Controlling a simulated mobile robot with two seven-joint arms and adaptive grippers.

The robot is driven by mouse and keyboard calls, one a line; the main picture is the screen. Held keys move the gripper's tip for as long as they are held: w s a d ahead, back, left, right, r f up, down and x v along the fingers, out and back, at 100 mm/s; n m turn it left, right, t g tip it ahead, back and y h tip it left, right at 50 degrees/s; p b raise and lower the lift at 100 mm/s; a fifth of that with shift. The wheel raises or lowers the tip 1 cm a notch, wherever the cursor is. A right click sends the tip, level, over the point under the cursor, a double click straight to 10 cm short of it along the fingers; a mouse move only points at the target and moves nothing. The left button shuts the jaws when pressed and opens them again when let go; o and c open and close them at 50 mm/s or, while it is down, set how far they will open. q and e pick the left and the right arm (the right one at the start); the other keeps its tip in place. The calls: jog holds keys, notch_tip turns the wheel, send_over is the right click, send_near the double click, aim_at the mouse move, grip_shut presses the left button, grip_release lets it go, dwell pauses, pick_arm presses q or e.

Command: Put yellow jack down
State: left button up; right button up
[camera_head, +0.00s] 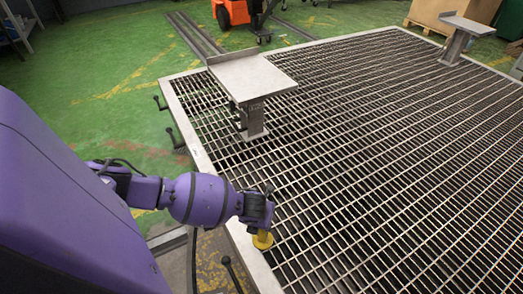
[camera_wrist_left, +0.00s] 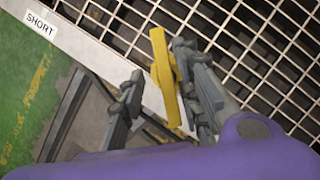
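The yellow jack (camera_head: 263,240) is at the near-left edge of the metal grate, by the pale rim. Its upper part is partly hidden by my left gripper (camera_head: 262,208) in the head view. In the left wrist view the yellow jack (camera_wrist_left: 164,78) shows as a long bar with a rounded part behind it. My left gripper (camera_wrist_left: 155,75) is open, with its fingers wide apart. The jack lies beside the right-hand finger, with a clear gap to the left-hand finger. Whether that finger touches it is unclear. My right gripper is not in view.
The grate (camera_head: 350,130) has a pale metal rim (camera_head: 185,120), with a "SHORT" label (camera_wrist_left: 40,23) on it. A plate on a post (camera_head: 252,75) stands on the grate, and another (camera_head: 467,27) is farther back. An orange vehicle (camera_head: 232,12) is behind. Green floor is open at left.

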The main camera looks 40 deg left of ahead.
pick_arm(q)
jog(key=p+v, duration=0.2)
jog(key=v, duration=0.9)
jog(key=s+d+f+n+h, duration=0.3)
jog(key=s+d+n, duration=0.4)
jog(key=d, duration=0.1)
jog(key=s+d+f+n+h, duration=0.2)
jog(key=s+d+f+n, duration=0.1)
jog(key=s+d+n, duration=0.4)
jog(key=s+a+n+t+y, duration=0.1)
jog(key=s+a+n, duration=0.1)
jog(key=s+n, duration=0.5)
jog(key=s+a+n+t+y, duration=0.2)
jog(key=s+a+n, duration=0.1)
jog(key=s+n, duration=0.5)
jog(key=shift+a+n, duration=0.25)
jog(key=shift+n, duration=0.75)
